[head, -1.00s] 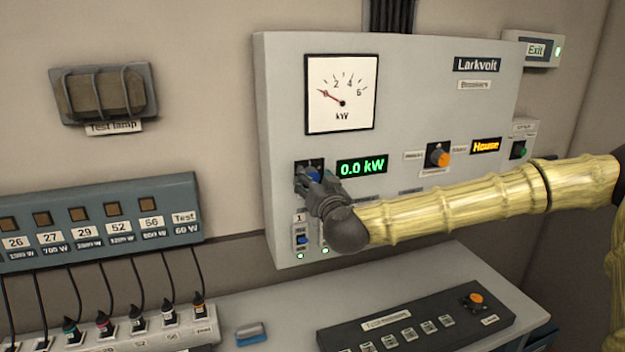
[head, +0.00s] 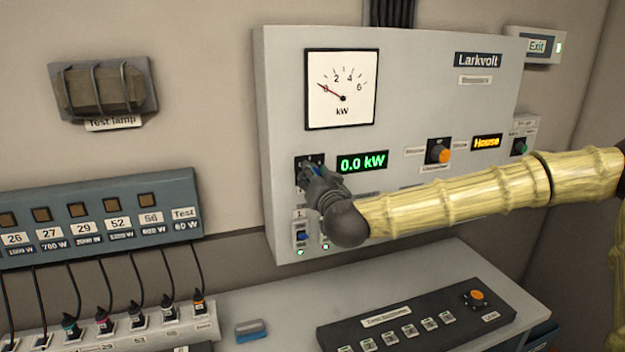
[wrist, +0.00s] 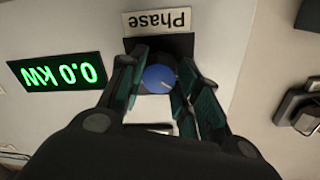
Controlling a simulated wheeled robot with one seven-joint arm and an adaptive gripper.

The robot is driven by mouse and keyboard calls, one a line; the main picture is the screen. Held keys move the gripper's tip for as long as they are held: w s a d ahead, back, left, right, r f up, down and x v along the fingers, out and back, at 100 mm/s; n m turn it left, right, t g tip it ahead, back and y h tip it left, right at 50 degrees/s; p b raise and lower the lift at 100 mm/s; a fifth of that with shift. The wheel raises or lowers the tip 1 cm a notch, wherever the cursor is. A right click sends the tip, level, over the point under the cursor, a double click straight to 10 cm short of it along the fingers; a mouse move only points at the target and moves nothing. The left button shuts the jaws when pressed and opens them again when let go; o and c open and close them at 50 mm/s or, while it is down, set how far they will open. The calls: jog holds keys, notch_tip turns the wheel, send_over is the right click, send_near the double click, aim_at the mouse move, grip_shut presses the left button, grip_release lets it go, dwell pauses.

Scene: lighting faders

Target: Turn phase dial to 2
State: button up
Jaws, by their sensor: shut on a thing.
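The phase dial is a round blue knob (wrist: 158,78) on a black plate beside the "Phase" label (wrist: 157,20), which reads upside down in the wrist view. A pale pointer line shows on the knob's right side; which number it points at cannot be read. My gripper (wrist: 160,68) has its fingers on both sides of the knob and is shut on it. In the head view my gripper (head: 314,177) covers most of the dial at the left of the grey panel (head: 420,90). The dial's black plate (head: 307,161) shows just above it.
The green display (head: 362,162) reads 0.0 kW, under a kW meter (head: 341,90) with its needle near 0. An orange-capped knob (head: 439,152) sits to the right. A small blue switch (head: 302,236) is below my gripper. A desk with a black control box (head: 415,318) is below.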

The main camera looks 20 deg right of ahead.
jog(key=m+b, duration=0.3)
jog(key=m, duration=0.2)
jog(key=m+b, duration=0.4)
jog(key=shift+m+g+y, duration=0.3)
jog(key=shift+m, duration=0.1)
jog(key=shift+r, duration=0.1)
dwell(0.3)
jog(key=o, duration=1)
jog(key=shift+d, duration=0.1)
jog(key=shift+o, duration=0.2)
jog(key=s, duration=1.2)
jog(key=shift+r, duration=0.35)
